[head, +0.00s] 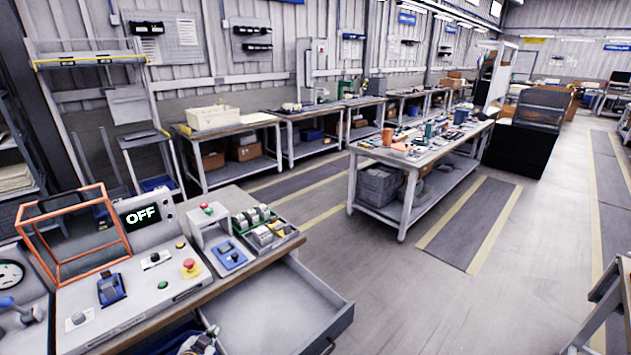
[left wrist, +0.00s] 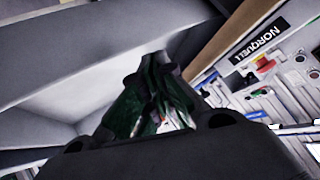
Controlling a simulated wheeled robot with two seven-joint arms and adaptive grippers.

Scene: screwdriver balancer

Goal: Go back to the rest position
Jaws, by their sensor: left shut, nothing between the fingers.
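My left gripper (head: 203,342) shows at the bottom edge of the head view, just below the front edge of the workbench (head: 190,297) and beside the open, empty drawer (head: 268,311). It is shut with nothing held. In the left wrist view its dark fingers (left wrist: 160,85) are close together in front of the pale drawer. Dark green, white and red patches show around them; I cannot tell what these belong to. My right gripper is in neither view.
On the bench stand an orange frame (head: 73,236), a grey box reading OFF (head: 146,217), a red button (head: 190,266) and a parts tray (head: 262,234). The pulled-out drawer juts over the floor. Open floor (head: 400,290) lies to the right, before a cluttered table (head: 400,165).

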